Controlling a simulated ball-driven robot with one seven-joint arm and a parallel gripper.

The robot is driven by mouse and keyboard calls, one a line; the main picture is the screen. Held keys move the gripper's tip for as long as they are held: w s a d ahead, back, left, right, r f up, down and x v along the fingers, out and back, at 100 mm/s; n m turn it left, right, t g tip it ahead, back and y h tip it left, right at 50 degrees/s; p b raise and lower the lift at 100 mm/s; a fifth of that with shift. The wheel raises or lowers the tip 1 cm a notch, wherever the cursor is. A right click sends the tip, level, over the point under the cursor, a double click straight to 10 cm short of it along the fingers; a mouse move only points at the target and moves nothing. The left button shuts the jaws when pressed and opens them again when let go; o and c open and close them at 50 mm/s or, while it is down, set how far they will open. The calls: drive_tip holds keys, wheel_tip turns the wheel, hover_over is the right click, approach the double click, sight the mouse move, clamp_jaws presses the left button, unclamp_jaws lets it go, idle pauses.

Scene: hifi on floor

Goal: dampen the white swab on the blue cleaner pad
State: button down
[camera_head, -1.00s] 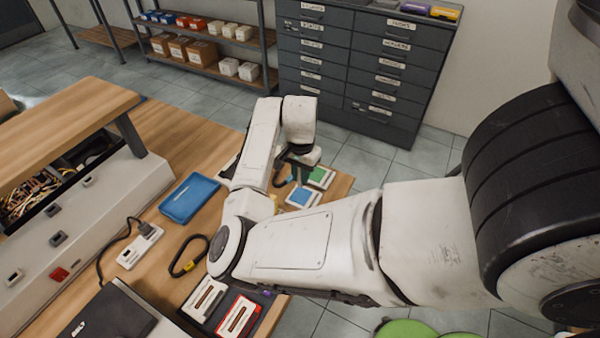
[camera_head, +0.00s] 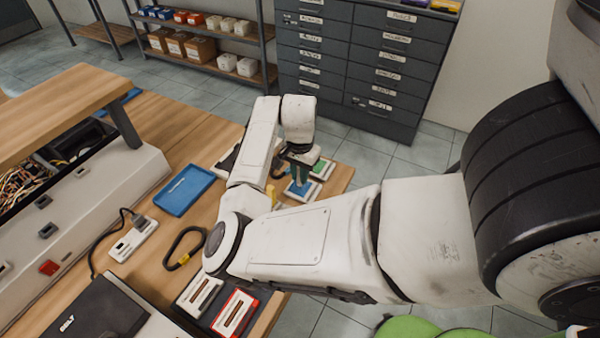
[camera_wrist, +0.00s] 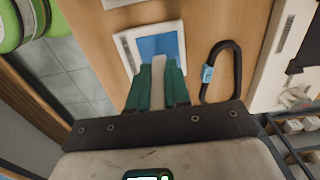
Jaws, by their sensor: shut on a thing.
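The blue cleaner pad (camera_wrist: 158,44) sits in a white tray on the wooden bench. It also shows in the head view (camera_head: 303,192), partly behind my gripper. My gripper (camera_wrist: 158,70) has green fingers shut on the white swab (camera_wrist: 157,90), a pale strip between them. The fingertips are at the near edge of the blue pad in the wrist view, pointing onto it. The swab's tip is hard to make out, so I cannot tell whether it touches the pad. In the head view the swab is hidden.
A green pad (camera_head: 321,167) lies just beyond the blue one. A black loop with a blue clip (camera_wrist: 208,74) lies beside the pad. A blue tray (camera_head: 184,190), a black loop with a yellow clip (camera_head: 184,249) and a power strip (camera_head: 133,240) lie further left.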

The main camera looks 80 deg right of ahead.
drive_tip(key=shift+f, duration=0.65)
idle(1.9)
drive_tip(key=shift+r+p, duration=2.95)
drive_tip(key=shift+r, duration=0.65)
